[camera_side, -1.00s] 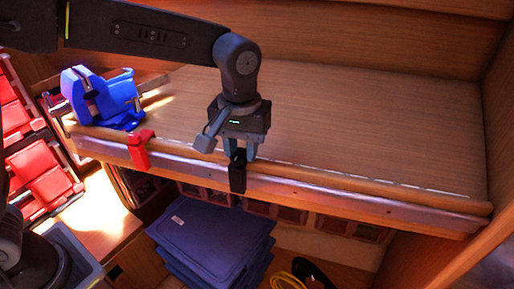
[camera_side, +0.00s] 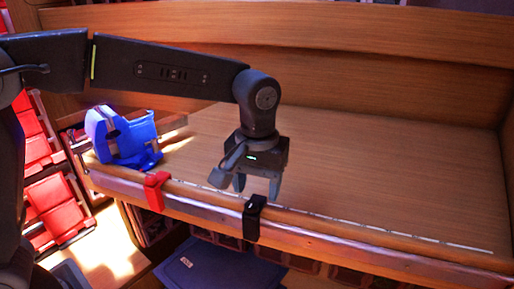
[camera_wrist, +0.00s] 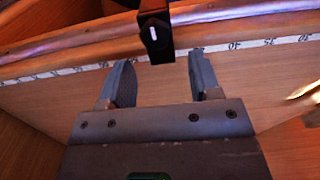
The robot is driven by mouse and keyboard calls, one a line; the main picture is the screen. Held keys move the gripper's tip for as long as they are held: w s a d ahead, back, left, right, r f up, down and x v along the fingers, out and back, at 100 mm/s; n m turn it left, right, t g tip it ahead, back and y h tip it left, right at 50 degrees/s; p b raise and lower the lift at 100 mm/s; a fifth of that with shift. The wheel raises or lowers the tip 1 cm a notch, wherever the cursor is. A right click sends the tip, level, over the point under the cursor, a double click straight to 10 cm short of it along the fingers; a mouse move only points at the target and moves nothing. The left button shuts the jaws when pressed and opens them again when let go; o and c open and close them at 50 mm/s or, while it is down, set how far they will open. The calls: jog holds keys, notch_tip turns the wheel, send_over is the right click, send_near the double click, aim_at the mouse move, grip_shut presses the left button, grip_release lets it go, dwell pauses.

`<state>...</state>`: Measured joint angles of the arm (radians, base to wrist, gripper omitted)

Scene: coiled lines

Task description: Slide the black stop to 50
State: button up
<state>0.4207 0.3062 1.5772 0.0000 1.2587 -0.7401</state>
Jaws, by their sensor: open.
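The black stop (camera_side: 253,220) hangs over the wooden front rail of the shelf, right of the red stop. In the wrist view the black stop (camera_wrist: 154,36) stands at the white number strip (camera_wrist: 90,67), to the left of the printed 40; the number at its edge is too blurred to read. My gripper (camera_side: 257,191) is open and empty, just above and behind the black stop. In the wrist view the two fingers (camera_wrist: 163,72) point toward the stop, one to each side of it, with nothing between them.
A red stop (camera_side: 155,191) sits on the same rail to the left. A blue vise-like object (camera_side: 128,137) stands at the shelf's left end. The wooden shelf top (camera_side: 380,170) is otherwise clear. A blue bin lid (camera_side: 220,268) lies below the rail.

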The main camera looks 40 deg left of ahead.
notch_tip(320, 180, up, 12)
jog(key=shift+f, duration=0.25)
jog(key=s+a+f+m+t, duration=0.1)
jog(key=s+a+m+t, duration=0.15)
jog(key=s+a, duration=0.7)
jog(key=s+a+f+m+t, duration=0.1)
jog(key=s+a+f+t, duration=0.2)
jog(key=s+a+f, duration=0.5)
jog(key=shift+f, duration=0.3)
jog(key=shift+c, duration=0.3)
dwell(1.0)
